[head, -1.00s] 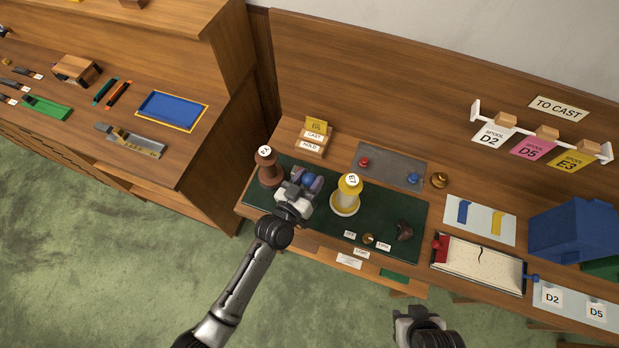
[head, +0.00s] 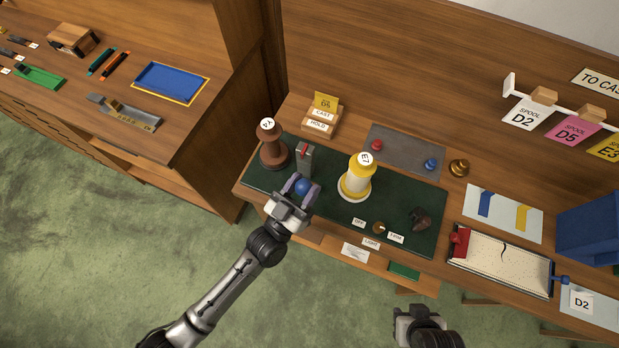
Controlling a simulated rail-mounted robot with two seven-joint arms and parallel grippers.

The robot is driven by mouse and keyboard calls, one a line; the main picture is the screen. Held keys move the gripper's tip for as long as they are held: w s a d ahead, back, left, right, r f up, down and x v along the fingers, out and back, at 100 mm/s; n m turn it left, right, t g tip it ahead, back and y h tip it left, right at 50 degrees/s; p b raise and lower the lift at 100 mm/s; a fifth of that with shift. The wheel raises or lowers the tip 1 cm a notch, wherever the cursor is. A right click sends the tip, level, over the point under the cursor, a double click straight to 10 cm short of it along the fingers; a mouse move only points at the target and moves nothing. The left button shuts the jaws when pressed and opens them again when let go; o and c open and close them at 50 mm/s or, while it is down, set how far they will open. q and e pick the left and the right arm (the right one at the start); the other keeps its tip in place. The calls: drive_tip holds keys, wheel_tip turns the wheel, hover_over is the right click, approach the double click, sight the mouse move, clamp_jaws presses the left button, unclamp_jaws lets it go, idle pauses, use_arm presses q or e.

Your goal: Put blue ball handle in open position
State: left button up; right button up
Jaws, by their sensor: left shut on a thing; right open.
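The blue ball handle (head: 303,187) shows between the purple-grey fingers of my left gripper (head: 304,183), which is shut on it. The ball is near the front edge of the dark green mat. A grey upright block with a red mark (head: 304,158) stands just behind the ball. The link between ball and block is hidden or too small to tell. No label marking the handle's open position can be read. My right gripper (head: 420,316) is at the bottom, in front of the bench and away from the mat. It is open; its fingers are hard to make out.
A brown spool (head: 272,153) stands left of the block; a yellow-and-white spool (head: 354,184) stands right of the ball. A small knob (head: 379,228) and dark lump (head: 420,217) are further right. Green floor lies in front.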

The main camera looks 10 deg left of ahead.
use_arm(q)
drive_tip(key=s+b, duration=0.1)
drive_tip(key=s+f+t+h+b, duration=0.1)
drive_tip(key=s+b, duration=0.1)
drive_tip(key=shift+a+f+m+t, duration=0.3)
drive_tip(key=shift+f+m+t, duration=0.05)
drive_tip(key=shift+m+t, duration=0.05)
use_arm(e)
wheel_tip(320, 180, down, 4)
drive_tip(key=shift+f, duration=0.25)
drive_tip(key=shift+a, duration=0.1)
